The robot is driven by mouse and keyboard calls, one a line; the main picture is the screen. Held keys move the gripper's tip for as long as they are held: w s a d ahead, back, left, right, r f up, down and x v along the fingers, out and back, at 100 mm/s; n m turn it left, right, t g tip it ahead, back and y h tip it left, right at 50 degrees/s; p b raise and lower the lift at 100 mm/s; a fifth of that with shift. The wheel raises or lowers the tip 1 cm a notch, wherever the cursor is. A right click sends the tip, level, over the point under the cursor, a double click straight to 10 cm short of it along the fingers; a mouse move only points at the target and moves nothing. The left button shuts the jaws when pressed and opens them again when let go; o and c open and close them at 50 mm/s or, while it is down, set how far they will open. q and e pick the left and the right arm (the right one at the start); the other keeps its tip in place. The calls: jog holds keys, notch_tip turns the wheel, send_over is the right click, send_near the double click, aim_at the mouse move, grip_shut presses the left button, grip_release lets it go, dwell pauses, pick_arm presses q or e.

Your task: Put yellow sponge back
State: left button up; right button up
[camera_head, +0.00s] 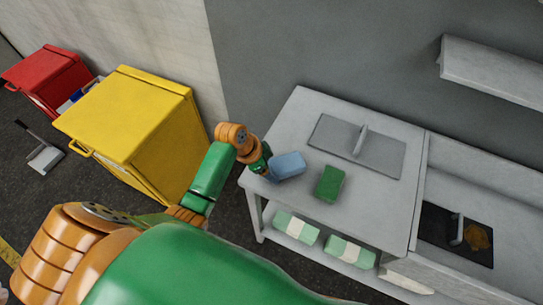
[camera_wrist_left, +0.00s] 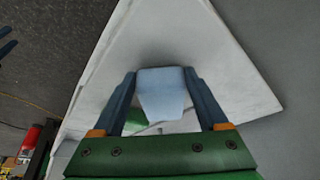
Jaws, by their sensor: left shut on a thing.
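My left gripper (camera_head: 266,172) is at the left end of a light grey table (camera_head: 290,116). It is shut on a light blue sponge-like block (camera_head: 288,165), which also shows between the two dark fingers in the left wrist view (camera_wrist_left: 162,92). Whether the block touches the tabletop, I cannot tell. A green sponge-like block (camera_head: 329,184) lies on the tabletop just right of it. I see no yellow sponge in either view. My right gripper is not in view.
A grey panel with a raised bar (camera_head: 358,145) lies at the table's back. Green-and-white packs (camera_head: 297,228) sit on the shelf below. A dark sink (camera_head: 456,236) is at right. A yellow bin (camera_head: 125,120) and red bin (camera_head: 45,75) stand at left.

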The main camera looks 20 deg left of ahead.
pick_arm(q)
jog(key=shift+w+d+f, duration=0.4)
jog(key=shift+d, duration=0.15)
jog(key=shift+w+f, duration=0.1)
jog(key=o, duration=0.8)
jog(key=shift+a, duration=0.2)
jog(key=shift+o, duration=1.4)
jog(key=shift+s+a, duration=0.2)
jog(key=shift+s, duration=0.25)
jog(key=shift+r, duration=0.6)
jog(key=v, duration=1.1)
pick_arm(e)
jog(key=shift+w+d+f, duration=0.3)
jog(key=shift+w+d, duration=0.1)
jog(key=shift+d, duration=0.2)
